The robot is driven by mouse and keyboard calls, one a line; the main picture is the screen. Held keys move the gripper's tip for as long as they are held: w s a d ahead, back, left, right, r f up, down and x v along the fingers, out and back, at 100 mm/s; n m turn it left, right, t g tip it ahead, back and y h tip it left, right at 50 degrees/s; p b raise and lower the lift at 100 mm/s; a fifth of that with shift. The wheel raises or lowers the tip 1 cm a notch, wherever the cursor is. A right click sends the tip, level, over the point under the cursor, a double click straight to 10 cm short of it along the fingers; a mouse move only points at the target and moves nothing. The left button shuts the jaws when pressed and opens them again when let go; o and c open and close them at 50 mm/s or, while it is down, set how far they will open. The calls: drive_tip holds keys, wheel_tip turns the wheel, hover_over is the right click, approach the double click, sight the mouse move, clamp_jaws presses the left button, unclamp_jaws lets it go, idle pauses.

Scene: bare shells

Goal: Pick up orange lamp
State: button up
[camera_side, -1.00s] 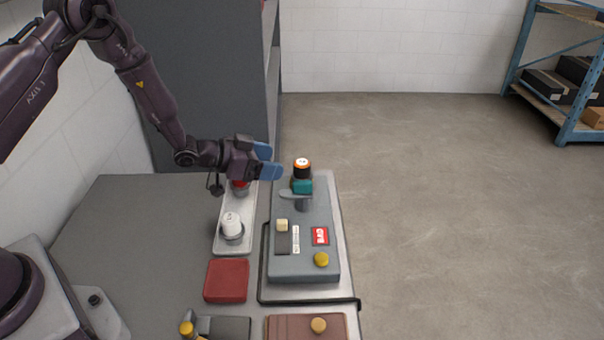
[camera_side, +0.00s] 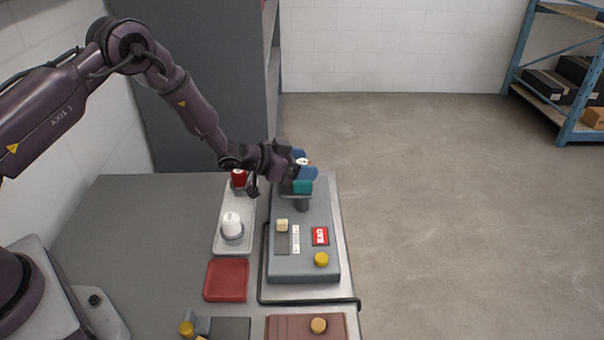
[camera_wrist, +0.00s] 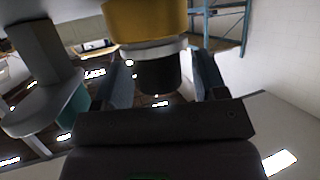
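The orange lamp, a black body with an orange band and a white top, stands at the far end of the grey panel. In the side view my gripper (camera_side: 303,165) is at the lamp's height and its blue fingers hide most of the lamp. Only a bit of the lamp's top (camera_side: 302,161) shows between them. In the wrist view the orange lamp (camera_wrist: 146,20) shows as an orange-yellow part, a pale collar and a black part. The black part sits between the two blue-grey fingers, with gaps beside it. My gripper is open around the lamp.
A teal block (camera_side: 302,187) and a grey lever stand just in front of the lamp on the grey panel (camera_side: 304,269). A white tray (camera_side: 222,246) to the left holds a red lamp (camera_side: 239,178) and a white lamp (camera_side: 231,222). A red tray (camera_side: 227,281) lies nearer.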

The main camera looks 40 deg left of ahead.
drive_tip(key=c, duration=0.8)
drive_tip(key=shift+c, duration=0.2)
